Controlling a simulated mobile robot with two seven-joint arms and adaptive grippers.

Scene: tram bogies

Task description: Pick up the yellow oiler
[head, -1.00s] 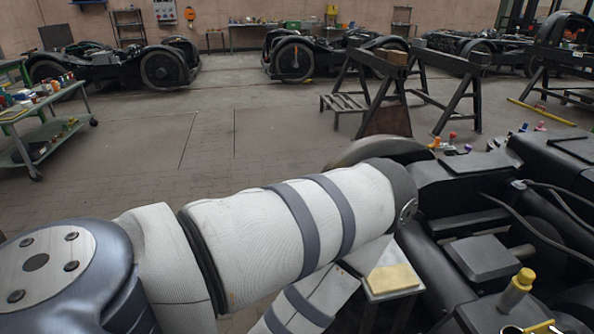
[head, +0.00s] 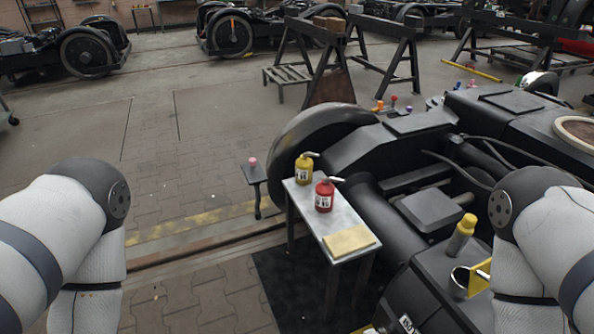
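The yellow oiler (head: 304,169) stands upright at the far end of a narrow grey table (head: 333,222), its spout pointing right. A red oiler (head: 324,196) with a white label stands just in front of it on the same table. My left arm comes in at the left and my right arm at the right, both bent downward. Both grippers are outside the view, and neither arm is near the yellow oiler.
A yellow cloth (head: 349,240) lies on the table's near end. The black bogie (head: 430,207) with its wheel stands close at the right. A small stand with a pink item (head: 253,162) is left of the table. Floor to the left is clear.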

